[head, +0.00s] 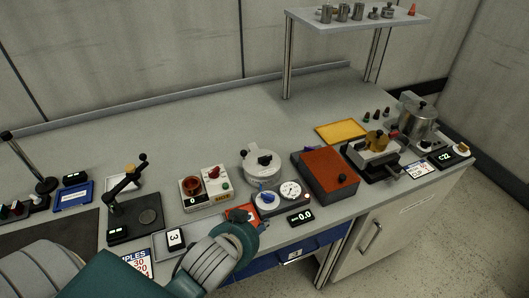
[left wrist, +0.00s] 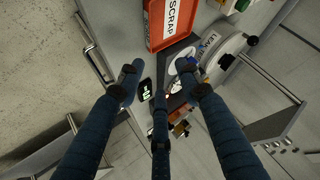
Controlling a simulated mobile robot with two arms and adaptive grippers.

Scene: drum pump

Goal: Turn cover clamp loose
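A white round drum with a lid (head: 262,167) stands on the table in the middle of the head view, a black knob (head: 265,160) on top. It also shows in the left wrist view (left wrist: 216,58), with black knobs (left wrist: 252,40) at its rim. I cannot tell for sure which knob is the cover clamp. In front of the drum is a base with a blue knob (head: 267,197) and a round dial (head: 290,190). My left gripper (head: 258,228) is in front of this base. In the left wrist view its fingers (left wrist: 160,88) are spread and empty. My right gripper is not in view.
An orange scrap tray (left wrist: 171,22) lies beside the drum. A small display (head: 301,218) stands at the table's front edge. A red-topped box (head: 328,172) is to the right, a box with buttons (head: 216,184) to the left. The table behind the drum is clear.

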